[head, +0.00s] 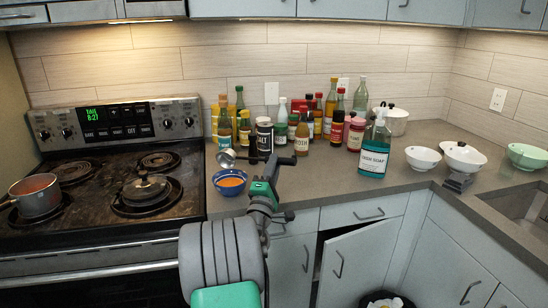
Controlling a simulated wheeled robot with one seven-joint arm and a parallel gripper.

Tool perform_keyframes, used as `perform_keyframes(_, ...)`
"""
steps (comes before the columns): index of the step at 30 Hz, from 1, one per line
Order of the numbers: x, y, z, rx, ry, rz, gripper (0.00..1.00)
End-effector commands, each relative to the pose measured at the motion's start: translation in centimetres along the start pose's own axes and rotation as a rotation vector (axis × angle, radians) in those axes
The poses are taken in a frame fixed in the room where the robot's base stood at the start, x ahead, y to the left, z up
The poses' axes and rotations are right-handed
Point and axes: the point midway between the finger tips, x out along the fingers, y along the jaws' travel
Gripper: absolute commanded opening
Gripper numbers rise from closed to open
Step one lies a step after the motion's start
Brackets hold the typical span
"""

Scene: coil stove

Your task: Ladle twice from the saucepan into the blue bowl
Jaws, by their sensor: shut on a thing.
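The saucepan (37,204) stands on the front left of the stove, with orange-red liquid inside. The blue bowl (229,190) sits on the counter just right of the stove and holds orange liquid. My gripper (271,164) is just right of the bowl in the picture, shut on the dark handle of the ladle. I cannot see what is inside the ladle head. My arm hides part of the counter below the bowl.
A lidded pot (146,189) sits on the front right coil. Several bottles and jars line the wall behind my gripper. A teal dish soap bottle (374,160) stands to the right, then white bowls (423,159) and the sink (520,208). A cabinet door (352,262) hangs ajar below.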

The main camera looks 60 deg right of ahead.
Motion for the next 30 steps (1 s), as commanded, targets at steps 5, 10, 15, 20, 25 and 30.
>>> perform_keyframes(5,0.29,0.74,0.06,0.003,0.000,-0.054,0.00)
perform_keyframes(10,0.26,0.83,0.05,0.005,0.001,-0.106,0.00)
perform_keyframes(15,0.33,0.95,0.05,0.009,0.001,-0.155,0.00)
perform_keyframes(20,0.33,1.01,0.09,0.010,0.000,-0.202,0.00)
perform_keyframes(25,0.37,1.08,0.08,0.014,0.000,-0.252,0.00)
perform_keyframes(30,0.40,1.22,0.07,0.017,0.000,-0.300,0.00)
